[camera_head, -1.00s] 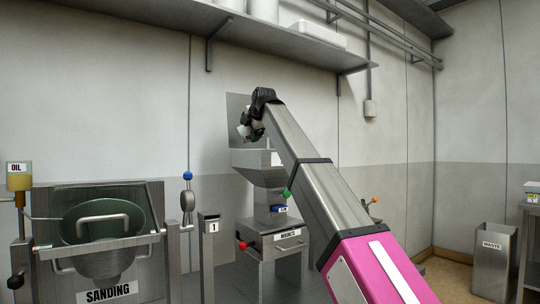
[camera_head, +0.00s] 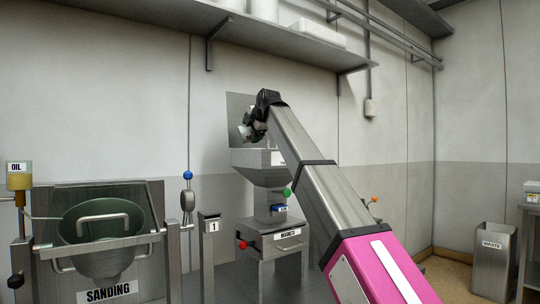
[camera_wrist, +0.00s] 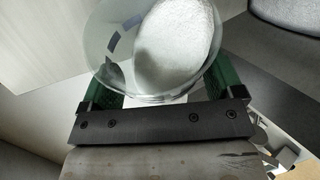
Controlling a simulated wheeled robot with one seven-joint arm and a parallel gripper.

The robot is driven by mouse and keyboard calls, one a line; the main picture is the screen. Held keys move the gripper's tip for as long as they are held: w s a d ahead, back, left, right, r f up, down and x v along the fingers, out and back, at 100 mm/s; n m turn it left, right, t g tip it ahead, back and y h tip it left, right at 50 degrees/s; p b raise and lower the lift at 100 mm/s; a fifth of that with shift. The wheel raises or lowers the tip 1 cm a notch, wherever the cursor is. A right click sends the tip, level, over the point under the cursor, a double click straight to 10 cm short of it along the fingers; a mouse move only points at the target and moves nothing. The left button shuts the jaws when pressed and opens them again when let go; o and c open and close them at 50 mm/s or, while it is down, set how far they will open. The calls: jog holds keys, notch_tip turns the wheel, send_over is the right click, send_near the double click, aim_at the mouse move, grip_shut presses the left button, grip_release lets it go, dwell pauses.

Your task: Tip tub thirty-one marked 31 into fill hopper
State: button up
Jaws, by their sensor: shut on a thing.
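A clear round tub (camera_wrist: 107,62) holds a white, grainy mass (camera_wrist: 175,45) that lies to one side in the wrist view. Dark blue patches show on its wall, but no number can be read. My gripper (camera_wrist: 165,85) is shut on the tub, with green fingers on both sides of it. In the head view my gripper (camera_head: 250,130) is raised above the steel fill hopper (camera_head: 262,174), and the tub is mostly hidden behind the wrist. The hopper's mouth is partly hidden too. I cannot tell whether any granules are falling.
A magnet drawer unit (camera_head: 283,242) stands below the hopper. A numbered post (camera_head: 209,250) and the sanding pan (camera_head: 105,235) are at left. A waste bin (camera_head: 492,262) stands at right. A wall shelf (camera_head: 250,38) runs above the arm.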

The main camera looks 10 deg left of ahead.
jog(key=shift+w+d+f+m+y, duration=0.15)
jog(key=shift+d+m+y, duration=0.1)
jog(key=shift+d, duration=0.1)
jog(key=shift+w+d+f+m+y, duration=0.1)
jog(key=shift+w+d+m+y, duration=0.05)
jog(key=shift+d+y, duration=0.15)
dwell(0.5)
jog(key=shift+w+d+r+m+g+y, duration=0.3)
jog(key=shift+d+r+m+y, duration=0.2)
jog(key=shift+m+y, duration=0.25)
dwell(1.3)
jog(key=shift+w+d+r+m+y+p, duration=0.3)
jog(key=shift+d+r+m+y+p, duration=0.15)
jog(key=shift+d+m+y, duration=0.45)
dwell(1.7)
